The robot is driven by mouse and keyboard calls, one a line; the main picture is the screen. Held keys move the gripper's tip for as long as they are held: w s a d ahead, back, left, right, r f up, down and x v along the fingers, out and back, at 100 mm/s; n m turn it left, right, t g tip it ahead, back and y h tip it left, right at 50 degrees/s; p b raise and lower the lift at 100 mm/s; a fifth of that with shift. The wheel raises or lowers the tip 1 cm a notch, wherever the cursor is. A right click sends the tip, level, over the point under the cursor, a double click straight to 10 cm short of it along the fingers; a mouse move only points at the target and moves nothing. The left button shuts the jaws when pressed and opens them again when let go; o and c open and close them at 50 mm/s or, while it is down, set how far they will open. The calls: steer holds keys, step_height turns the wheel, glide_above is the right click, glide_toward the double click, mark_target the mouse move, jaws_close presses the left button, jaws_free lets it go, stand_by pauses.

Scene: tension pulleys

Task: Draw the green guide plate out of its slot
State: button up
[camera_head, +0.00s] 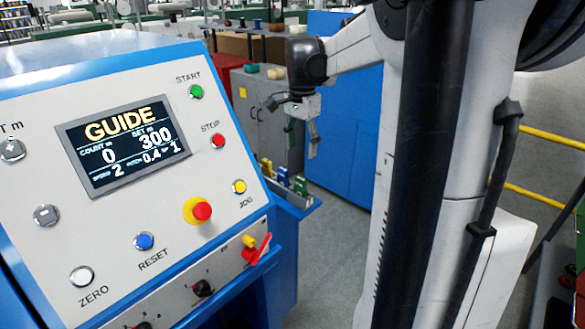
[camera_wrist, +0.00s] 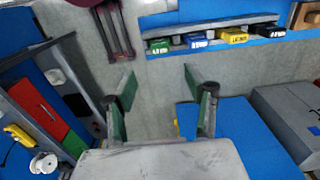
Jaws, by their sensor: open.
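The green guide plate (camera_wrist: 158,44) stands in a slot of a rack (camera_wrist: 185,50) at the top of the wrist view, at the left end of a row. In the head view, the green plate (camera_head: 300,185) is at the near right end of the rack on the blue machine's side. My gripper (camera_wrist: 157,77) is open and empty, with its fingers spread apart, short of the rack. The green plate's lower part is hidden in the rack.
A blue plate (camera_wrist: 197,40), a yellow plate (camera_wrist: 232,36) and a dark plate (camera_wrist: 270,32) share the row right of the green one. The control panel (camera_head: 140,160) reads GUIDE. A grey cabinet (camera_head: 262,110) and blue panels stand behind my gripper.

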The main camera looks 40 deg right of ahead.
mark_target(301, 178)
step_height(301, 178, down, 11)
steer(key=shift+f+p, duration=0.15)
steer(key=shift+p, duration=0.2)
steer(key=c, duration=1.2)
jaws_close()
steer(key=shift+r+p, duration=1)
steer(key=shift+r, duration=1.1)
steer(key=shift+r, duration=0.45)
steer(key=shift+r+p, duration=1.15)
steer(key=shift+r, duration=0.8)
